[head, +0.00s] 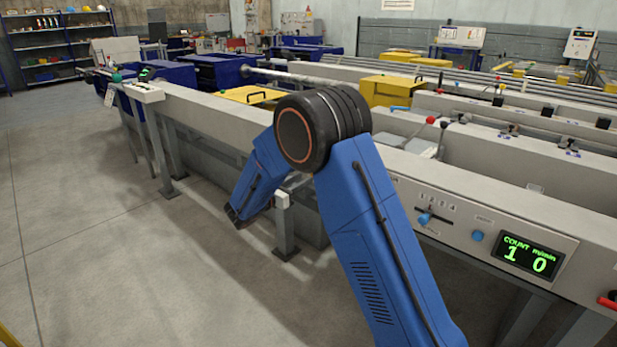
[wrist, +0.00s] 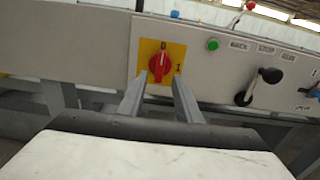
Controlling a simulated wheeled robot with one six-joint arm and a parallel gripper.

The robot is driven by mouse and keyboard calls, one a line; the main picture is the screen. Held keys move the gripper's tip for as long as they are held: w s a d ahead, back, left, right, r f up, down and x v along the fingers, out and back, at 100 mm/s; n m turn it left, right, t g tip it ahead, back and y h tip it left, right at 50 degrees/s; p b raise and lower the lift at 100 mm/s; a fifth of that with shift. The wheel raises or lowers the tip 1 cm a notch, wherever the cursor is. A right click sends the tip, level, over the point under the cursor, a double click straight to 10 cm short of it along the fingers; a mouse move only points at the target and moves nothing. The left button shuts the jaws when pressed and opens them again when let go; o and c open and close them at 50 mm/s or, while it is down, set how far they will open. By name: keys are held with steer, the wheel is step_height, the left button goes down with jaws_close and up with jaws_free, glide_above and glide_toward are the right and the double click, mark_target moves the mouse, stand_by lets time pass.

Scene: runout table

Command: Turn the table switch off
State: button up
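The table switch (wrist: 160,65) is a red rotary knob on a yellow plate (wrist: 177,49) on the grey front panel, in the wrist view. Its handle looks about upright, with a pale mark at its top. A dark "I" stands to its right on the plate. My gripper (wrist: 159,82) is open, with one grey finger low on each side of the knob. Nothing is held between the fingers. Whether they touch the knob cannot be told. In the head view my arm hides the switch and the gripper.
Right of the switch are a green button (wrist: 213,45) and a black-knobbed lever (wrist: 262,82). In the head view, a green-lit display (head: 527,254) reads count 1, m/min 0, beside a blue knob (head: 477,236). The floor (head: 90,230) left of the table is clear.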

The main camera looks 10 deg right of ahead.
steer(key=v, duration=1.1)
steer(key=s+d+r+m+g+y, duration=0.1)
steer(key=s+d+r+m+g, duration=0.2)
steer(key=s+d, duration=0.45)
steer(key=s+d+r+m+g+y, duration=0.2)
steer(key=s+d+m+g, duration=0.1)
steer(key=s+d+m, duration=0.4)
steer(key=s+d+r+m+g+y, duration=0.1)
steer(key=s+d+r+m+g, duration=0.15)
steer(key=s+d, duration=0.45)
steer(key=s+f+m+t+y, duration=0.1)
steer(key=s+m+y, duration=0.9)
steer(key=s, duration=1.4)
steer(key=shift+s+a+f+m+t+y, duration=0.2)
steer(key=shift+s+f+m+t+y, duration=0.15)
steer(key=shift+m+t, duration=0.8)
